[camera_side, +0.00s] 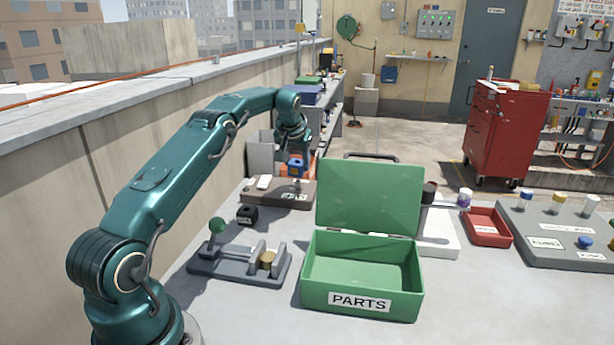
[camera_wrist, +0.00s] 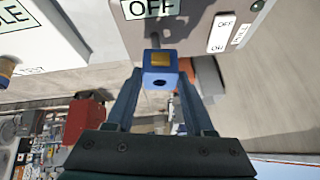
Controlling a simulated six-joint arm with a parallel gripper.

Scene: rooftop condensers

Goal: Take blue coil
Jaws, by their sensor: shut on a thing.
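The blue coil (camera_wrist: 158,80), a small block with a dark hole and a brass-coloured patch, sits between the two fingers of my gripper (camera_wrist: 160,70) in the wrist view. My gripper is shut on it. In the side view the blue coil (camera_side: 296,165) shows just below my wrist, over the back of a brown board (camera_side: 290,200). A thin grey stem (camera_wrist: 155,41) shows at the coil's far side, towards a grey panel marked OFF (camera_wrist: 190,28). I cannot tell whether the coil is still around the stem.
An open green PARTS box (camera_side: 318,298) stands empty on the bench, its lid raised. A grey clamp fixture (camera_side: 215,262) with a green knob and a small black block (camera_side: 247,214) stand left of it. A red tray (camera_side: 488,238) and grey board (camera_side: 540,225) lie right.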

